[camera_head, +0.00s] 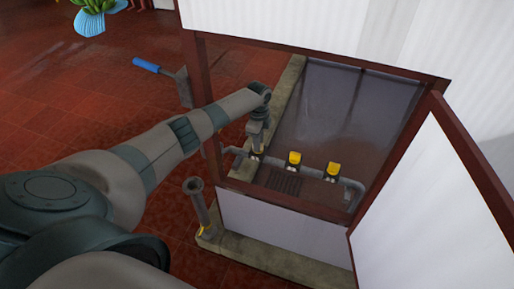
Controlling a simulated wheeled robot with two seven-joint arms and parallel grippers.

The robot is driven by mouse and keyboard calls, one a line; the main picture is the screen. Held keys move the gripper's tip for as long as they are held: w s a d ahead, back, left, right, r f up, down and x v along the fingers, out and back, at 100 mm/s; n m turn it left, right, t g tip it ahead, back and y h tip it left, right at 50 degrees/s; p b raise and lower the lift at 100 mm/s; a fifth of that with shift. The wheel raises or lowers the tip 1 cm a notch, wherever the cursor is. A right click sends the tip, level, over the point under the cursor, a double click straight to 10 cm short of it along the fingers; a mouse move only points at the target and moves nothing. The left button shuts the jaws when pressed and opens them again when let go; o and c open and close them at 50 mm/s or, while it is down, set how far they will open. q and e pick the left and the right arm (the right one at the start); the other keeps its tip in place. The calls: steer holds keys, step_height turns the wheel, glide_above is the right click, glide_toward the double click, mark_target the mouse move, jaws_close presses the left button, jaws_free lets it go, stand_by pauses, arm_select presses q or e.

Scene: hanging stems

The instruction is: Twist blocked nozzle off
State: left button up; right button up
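A grey pipe (312,172) runs low inside a framed enclosure, with a row of nozzles on it. Two nozzles with yellow tops show plainly, a middle one (294,159) and a right one (333,169). My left gripper (257,153) points down at the left end of this row, right over or around a third spot on the pipe. The gripper hides most of what is there, so I cannot tell whether its fingers are closed on a nozzle. Which nozzle is blocked does not show. My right gripper is out of view.
Dark red posts and rails (320,50) with white panels surround the enclosure; a white door panel (425,205) hangs at the right. A grated drain (285,182) lies below the pipe. A grey pipe stub (199,205) stands outside. A blue-handled tool (147,65) shows beyond my arm.

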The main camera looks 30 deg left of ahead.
arm_select(q)
jaws_close()
steer(key=shift+f+m+b, duration=0.15)
steer(key=shift+m+b, duration=0.65)
steer(key=shift+m, duration=0.8)
steer(key=shift+s+m, duration=0.1)
steer(key=shift+m, duration=0.8)
steer(key=shift+b, duration=0.3)
steer(key=shift+m, duration=0.5)
steer(key=shift+m+b, duration=0.65)
steer(key=shift+m, duration=1.25)
steer(key=shift+b, duration=0.3)
